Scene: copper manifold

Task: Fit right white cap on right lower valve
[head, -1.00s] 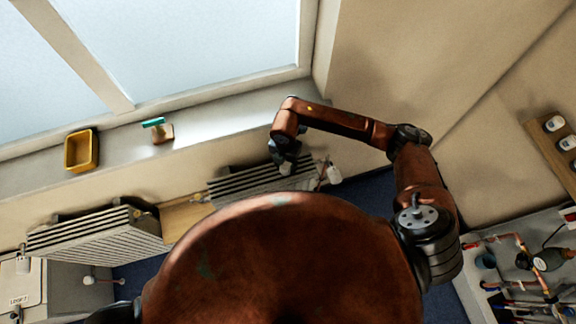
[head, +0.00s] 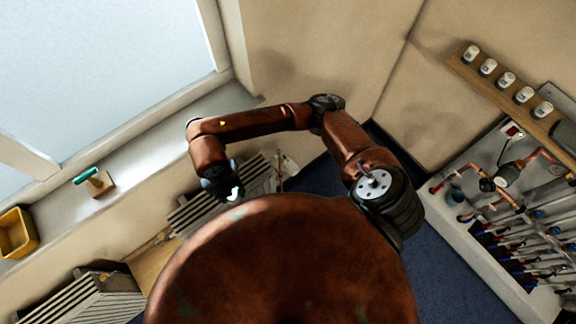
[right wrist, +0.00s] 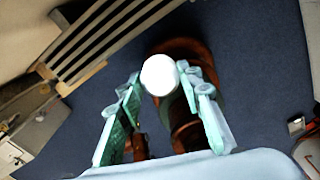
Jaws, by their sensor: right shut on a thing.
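My right gripper (head: 228,186) is low in front of the slatted radiator (head: 182,219) below the window sill. In the right wrist view its teal fingers (right wrist: 159,84) are shut on a round white cap (right wrist: 159,75). A small part of the white cap (head: 236,193) shows at the gripper in the head view. A white fitting (head: 289,166) stands at the radiator's right end, apart from the gripper. I cannot tell whether it is the right lower valve. My left gripper is not in view.
The sill holds a yellow tray (head: 17,233) and a teal-handled tool on a wooden block (head: 100,184). A second radiator (head: 85,295) is at lower left. A pipe manifold (head: 520,190) and a shelf of white-topped items (head: 505,80) are at right. Blue floor (head: 425,270) is clear.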

